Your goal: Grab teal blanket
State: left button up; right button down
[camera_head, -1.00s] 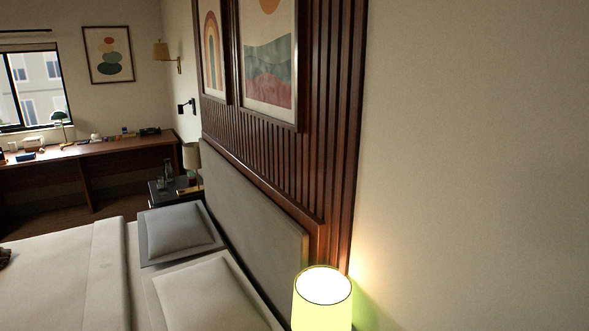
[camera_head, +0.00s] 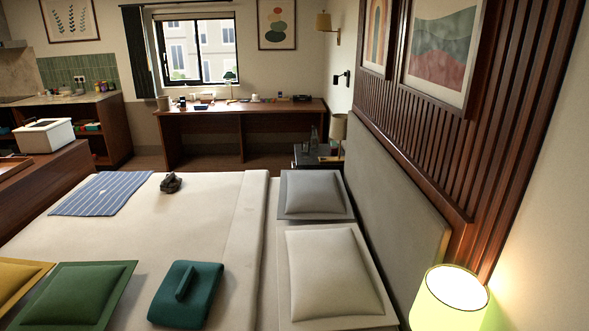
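The teal blanket (camera_head: 201,303) lies folded on the bed, near the bottom middle of the head view. A small teal piece stands up on top of its left part. It lies between the green cushion on its left and the pale pillows on its right, apart from both. Neither of my grippers shows in the head view.
The bed (camera_head: 205,205) fills the lower middle. On it lie a green cushion (camera_head: 80,294), a yellow cushion (camera_head: 18,280), a striped blue cloth (camera_head: 102,193), a dark lump (camera_head: 171,182) and pale pillows (camera_head: 332,272). A lit lamp (camera_head: 449,300) stands at right.

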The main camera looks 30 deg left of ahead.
aim_at(184, 299)
jog(key=u, duration=1.75)
